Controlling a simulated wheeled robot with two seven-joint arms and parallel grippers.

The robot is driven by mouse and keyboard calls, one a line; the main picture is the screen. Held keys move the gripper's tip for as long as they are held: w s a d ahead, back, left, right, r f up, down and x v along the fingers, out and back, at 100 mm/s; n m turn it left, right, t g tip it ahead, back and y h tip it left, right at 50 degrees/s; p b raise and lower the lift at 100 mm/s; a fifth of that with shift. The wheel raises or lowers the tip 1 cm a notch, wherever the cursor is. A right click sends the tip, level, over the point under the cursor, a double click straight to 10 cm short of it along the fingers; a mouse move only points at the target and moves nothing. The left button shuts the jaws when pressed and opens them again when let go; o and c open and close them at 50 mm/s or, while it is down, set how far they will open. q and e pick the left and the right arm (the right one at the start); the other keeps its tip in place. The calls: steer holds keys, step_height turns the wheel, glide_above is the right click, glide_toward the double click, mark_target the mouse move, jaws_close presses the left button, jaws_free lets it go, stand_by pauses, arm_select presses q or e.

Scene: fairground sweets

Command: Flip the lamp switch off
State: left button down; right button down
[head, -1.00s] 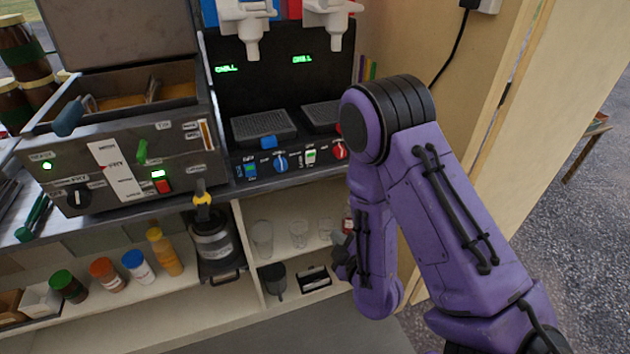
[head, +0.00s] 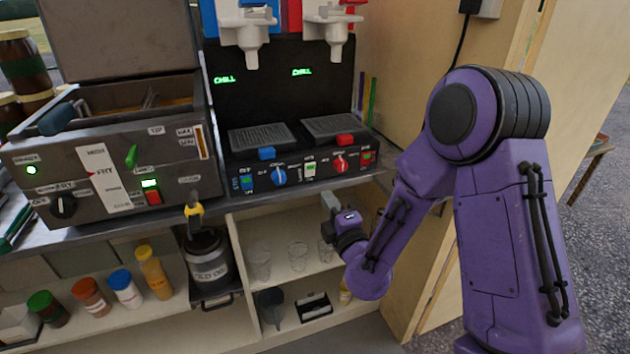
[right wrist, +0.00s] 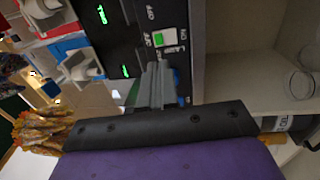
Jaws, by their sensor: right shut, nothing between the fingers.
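The drinks machine's control panel has a white rocker switch with a green light (head: 310,169) in its middle, between the blue and red knobs. It seems to be the lamp switch, though I cannot read its label surely. It also shows in the right wrist view (right wrist: 166,38), with OFF and ON lettering around it. My right gripper (head: 331,203) is shut and empty, just below and in front of the panel. In the right wrist view its closed fingers (right wrist: 156,84) reach close to the switch without visibly covering it. My left gripper is out of view.
A blue knob (head: 279,176), red knob (head: 340,162) and two coloured switches (head: 247,182) (head: 368,158) flank it. The fryer (head: 110,165) stands left. Glasses (head: 298,256) stand on the shelf below. A wooden wall (head: 420,120) rises right.

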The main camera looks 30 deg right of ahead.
mark_target(311, 167)
steer(key=p+x, duration=0.2)
steer(key=x, duration=0.7)
steer(key=shift+w+d+r, duration=0.1)
steer(key=shift+w+d, duration=0.1)
steer(key=shift+w, duration=0.15)
